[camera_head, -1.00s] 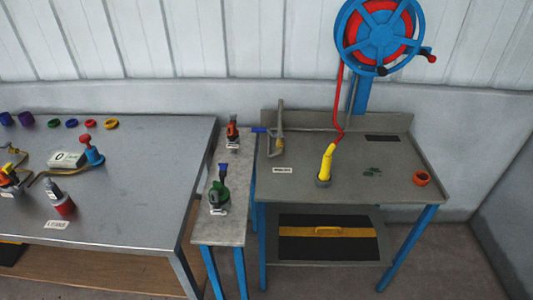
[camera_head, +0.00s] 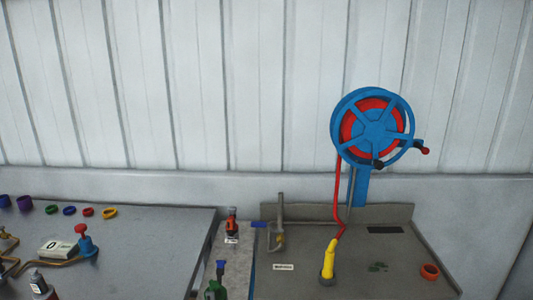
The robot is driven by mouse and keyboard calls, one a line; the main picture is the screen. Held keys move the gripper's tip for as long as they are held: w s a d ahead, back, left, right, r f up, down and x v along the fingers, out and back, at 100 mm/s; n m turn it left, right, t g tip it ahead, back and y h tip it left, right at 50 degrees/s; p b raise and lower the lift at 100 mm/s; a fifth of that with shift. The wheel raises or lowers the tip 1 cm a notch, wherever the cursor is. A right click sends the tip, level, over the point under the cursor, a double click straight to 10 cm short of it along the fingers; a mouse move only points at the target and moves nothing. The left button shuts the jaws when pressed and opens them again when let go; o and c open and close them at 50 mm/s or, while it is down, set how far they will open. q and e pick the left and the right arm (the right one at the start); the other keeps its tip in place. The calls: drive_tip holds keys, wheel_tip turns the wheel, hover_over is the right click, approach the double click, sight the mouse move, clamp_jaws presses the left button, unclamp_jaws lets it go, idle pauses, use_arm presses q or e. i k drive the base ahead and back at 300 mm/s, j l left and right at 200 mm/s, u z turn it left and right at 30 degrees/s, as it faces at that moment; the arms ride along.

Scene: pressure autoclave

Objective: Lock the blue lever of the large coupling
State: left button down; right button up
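No large coupling can be told for certain at this size. A green fitting (camera_head: 214,291) with an upright blue part (camera_head: 221,267) stands at the bottom edge on the narrow grey bench, its lower part cut off. An orange and dark fitting (camera_head: 232,222) stands farther back on that bench. A short blue bar (camera_head: 258,224) lies beside a grey bent pipe (camera_head: 280,215) at the left of the right-hand table. Whether any blue part is locked cannot be told. Neither of my grippers is in view.
A blue and red hose reel (camera_head: 372,128) stands behind the right-hand table (camera_head: 400,270), its red hose leading to a yellow nozzle (camera_head: 329,260). An orange ring (camera_head: 430,271) lies at right.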

sight(220, 270)
drive_tip(key=i+j, duration=0.85)
drive_tip(key=i+l+z, duration=0.05)
drive_tip(key=i, duration=0.05)
